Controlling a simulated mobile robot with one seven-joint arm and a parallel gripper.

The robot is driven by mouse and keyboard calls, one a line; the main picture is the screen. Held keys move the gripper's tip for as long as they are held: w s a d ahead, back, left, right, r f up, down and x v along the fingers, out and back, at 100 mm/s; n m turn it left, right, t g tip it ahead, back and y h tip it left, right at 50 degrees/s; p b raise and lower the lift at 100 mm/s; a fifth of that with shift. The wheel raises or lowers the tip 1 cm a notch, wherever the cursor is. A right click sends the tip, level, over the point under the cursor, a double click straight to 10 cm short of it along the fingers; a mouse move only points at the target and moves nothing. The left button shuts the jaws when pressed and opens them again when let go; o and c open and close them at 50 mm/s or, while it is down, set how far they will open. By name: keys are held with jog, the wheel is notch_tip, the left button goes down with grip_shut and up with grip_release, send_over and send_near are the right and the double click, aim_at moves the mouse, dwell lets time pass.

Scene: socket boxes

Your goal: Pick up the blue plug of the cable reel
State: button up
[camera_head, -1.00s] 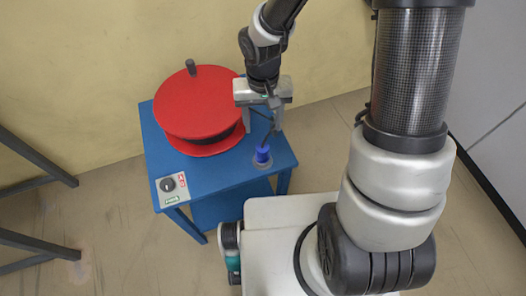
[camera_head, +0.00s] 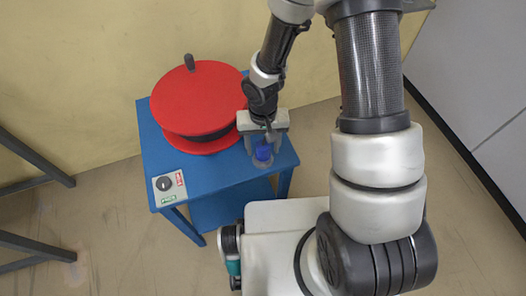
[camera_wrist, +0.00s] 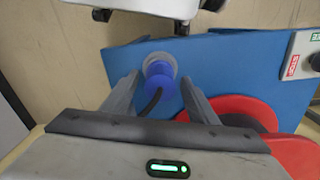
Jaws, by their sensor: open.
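The blue plug (camera_head: 263,152) stands on the front right part of the blue table (camera_head: 215,178). In the wrist view the blue plug (camera_wrist: 159,76) sits at a grey round base, with a dark cable running from it toward my gripper. My gripper (camera_head: 262,146) is open, with its fingers on either side of the plug in the head view. In the wrist view my gripper (camera_wrist: 157,85) has one finger left and one finger right of the plug, apart from it. The red cable reel (camera_head: 197,103) lies on the table behind and left of the plug.
A switch panel (camera_head: 168,187) with a black knob is on the table's front left corner; it also shows in the wrist view (camera_wrist: 305,55). The yellow wall (camera_head: 90,60) is close behind the table. Dark metal bars (camera_head: 35,155) stand at the left.

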jog(key=c, duration=1.2)
